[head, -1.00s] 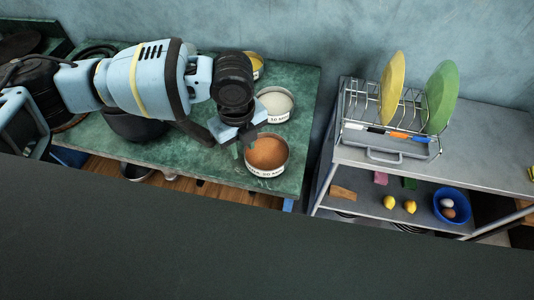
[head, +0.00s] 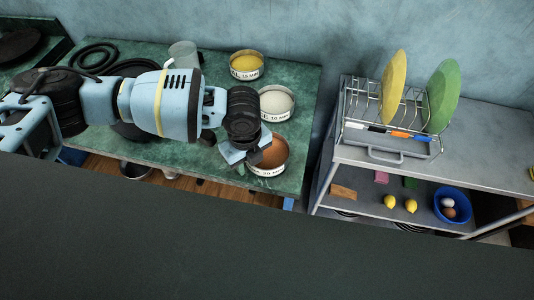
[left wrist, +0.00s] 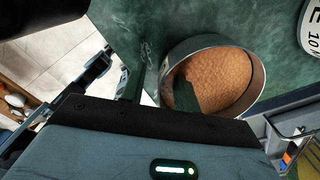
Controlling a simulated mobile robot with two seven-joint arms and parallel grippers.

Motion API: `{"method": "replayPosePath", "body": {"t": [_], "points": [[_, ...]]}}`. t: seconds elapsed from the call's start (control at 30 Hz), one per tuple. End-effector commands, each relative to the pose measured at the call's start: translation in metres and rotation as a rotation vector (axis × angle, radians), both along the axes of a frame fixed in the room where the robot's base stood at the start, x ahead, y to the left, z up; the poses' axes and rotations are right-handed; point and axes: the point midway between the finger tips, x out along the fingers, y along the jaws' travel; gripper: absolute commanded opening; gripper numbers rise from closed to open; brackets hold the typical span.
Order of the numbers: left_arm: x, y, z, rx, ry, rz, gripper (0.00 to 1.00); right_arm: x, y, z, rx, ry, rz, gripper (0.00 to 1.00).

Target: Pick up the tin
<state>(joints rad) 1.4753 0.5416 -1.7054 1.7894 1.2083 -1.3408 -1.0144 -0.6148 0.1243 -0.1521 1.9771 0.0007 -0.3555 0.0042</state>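A round tin (head: 272,165) with orange-brown contents and a white label stands near the right front edge of the green marbled counter. My left gripper (head: 244,162) is over its left side and partly hides it. In the left wrist view the tin (left wrist: 228,72) is seen from above. One finger of my left gripper (left wrist: 158,90) is outside the tin's wall and the other reaches over its contents, with the wall between them. The fingers are apart; I cannot tell whether either touches the wall. My right gripper is not in view.
A tin with pale contents (head: 277,104) stands just behind, and a yellow-filled tin (head: 246,66) further back. A glass (head: 184,54) stands at the back. To the right, a grey shelf unit (head: 480,125) holds a dish rack (head: 386,145) with plates.

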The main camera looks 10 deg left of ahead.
Motion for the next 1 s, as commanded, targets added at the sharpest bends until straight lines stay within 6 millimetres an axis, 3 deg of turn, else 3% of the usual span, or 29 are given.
{"method": "replayPosePath", "body": {"t": [0.07,0.3,0.77,1.0], "points": [[0.000,0.000,0.000,0.000,0.000,0.000,0.31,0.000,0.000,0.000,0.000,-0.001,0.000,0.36],[0.000,0.000,0.001,0.000,0.000,0.000,0.00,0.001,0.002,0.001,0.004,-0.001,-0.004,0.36],[0.001,0.000,0.004,-0.001,-0.002,0.000,0.00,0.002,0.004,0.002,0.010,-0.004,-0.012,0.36],[0.002,-0.001,0.038,-0.003,-0.006,0.000,0.00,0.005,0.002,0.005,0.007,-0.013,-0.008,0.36]]}}
